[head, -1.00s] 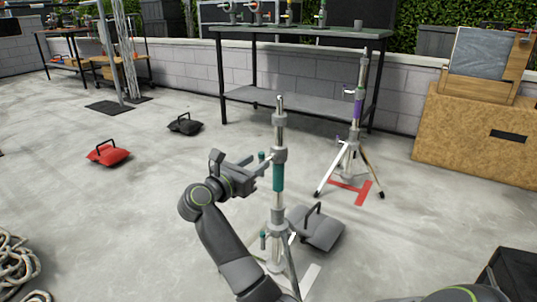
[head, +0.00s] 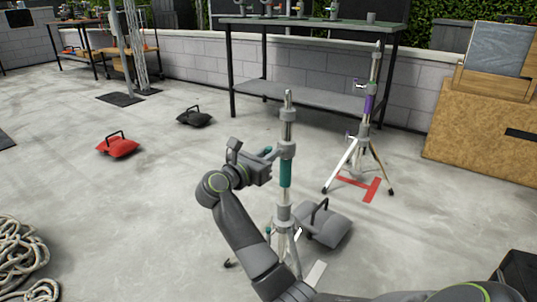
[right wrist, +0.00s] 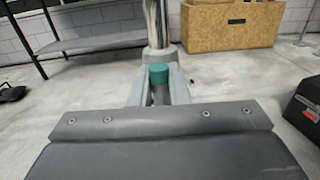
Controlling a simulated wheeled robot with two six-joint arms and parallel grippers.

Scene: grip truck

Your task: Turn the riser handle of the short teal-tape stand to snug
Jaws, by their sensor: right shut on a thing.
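The short teal-tape stand (head: 285,173) stands upright in the middle of the head view, with a teal band on its riser and grey collars. My right gripper (head: 268,158) is beside its upper collar, on the left. In the right wrist view, the teal-ended riser handle (right wrist: 159,74) sits between my two grey fingers, with the chrome riser just behind. The gripper is shut on this handle. In the head view the handle is mostly hidden by the gripper. My left gripper is not in view.
A grey sandbag (head: 326,228) lies at the stand's base. A purple-tape stand (head: 369,103) stands behind right on a red floor mark (head: 367,187). A red sandbag (head: 118,147), a black sandbag (head: 194,118) and coiled rope (head: 20,250) lie left. A workbench (head: 300,22) is behind.

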